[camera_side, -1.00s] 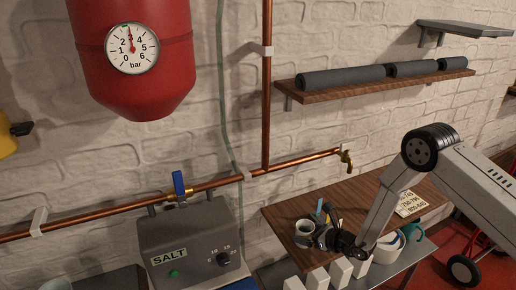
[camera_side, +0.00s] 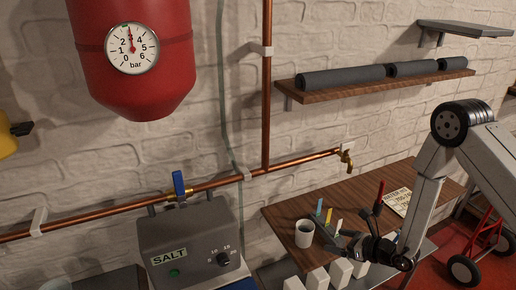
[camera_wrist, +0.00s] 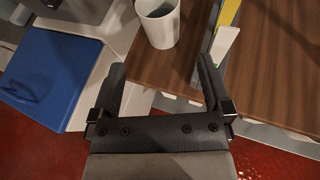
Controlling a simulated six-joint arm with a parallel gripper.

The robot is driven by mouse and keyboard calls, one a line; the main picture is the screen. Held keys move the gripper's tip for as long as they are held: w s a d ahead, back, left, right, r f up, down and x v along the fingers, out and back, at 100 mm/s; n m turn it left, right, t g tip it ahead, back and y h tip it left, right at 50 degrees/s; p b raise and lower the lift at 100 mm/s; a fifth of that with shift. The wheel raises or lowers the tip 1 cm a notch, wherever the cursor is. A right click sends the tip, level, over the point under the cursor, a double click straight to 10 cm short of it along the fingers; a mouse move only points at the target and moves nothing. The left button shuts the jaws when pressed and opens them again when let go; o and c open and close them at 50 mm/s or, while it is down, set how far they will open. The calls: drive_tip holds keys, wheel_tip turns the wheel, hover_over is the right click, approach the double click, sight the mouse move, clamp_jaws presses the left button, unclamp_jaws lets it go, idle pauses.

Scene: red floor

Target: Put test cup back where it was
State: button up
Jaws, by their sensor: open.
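The test cup (camera_side: 304,235), a pale grey cup, stands upright on the wooden shelf (camera_side: 283,214) near its left front corner. In the wrist view the cup (camera_wrist: 161,28) stands upright beyond my fingertips, toward the top centre. My gripper (camera_side: 335,241) is to the right of the cup and apart from it. In the wrist view my gripper (camera_wrist: 158,75) has its two fingers spread wide with nothing between them. The cup's full rim shows in the side view.
Coloured upright strips (camera_side: 328,216) stand just right of the cup. A printed card (camera_side: 398,201) lies further right. The grey SALT box (camera_side: 187,242) is at left; a brass tap (camera_side: 346,160) is above. A blue lid (camera_wrist: 50,82) is at left.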

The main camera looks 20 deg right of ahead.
drive_tip(key=shift+s+d+r, duration=0.1)
drive_tip(key=shift+s+d, duration=0.05)
drive_tip(key=shift+s, duration=0.05)
idle(0.6)
drive_tip(key=s+a+r+n+g+y, duration=0.5)
drive_tip(key=s+a+r+n+g, duration=0.35)
drive_tip(key=s+n+g, duration=0.5)
drive_tip(key=d+r+n+t+h, duration=0.2)
drive_tip(key=d+n+h, duration=0.3)
drive_tip(key=n, duration=0.4)
drive_tip(key=s+d+r+n+t+h, duration=0.1)
drive_tip(key=d+r+n+h, duration=0.4)
drive_tip(key=n, duration=0.4)
drive_tip(key=shift+s+d+r+t, duration=0.15)
drive_tip(key=shift+s+d+t, duration=0.2)
drive_tip(key=shift+d, duration=0.35)
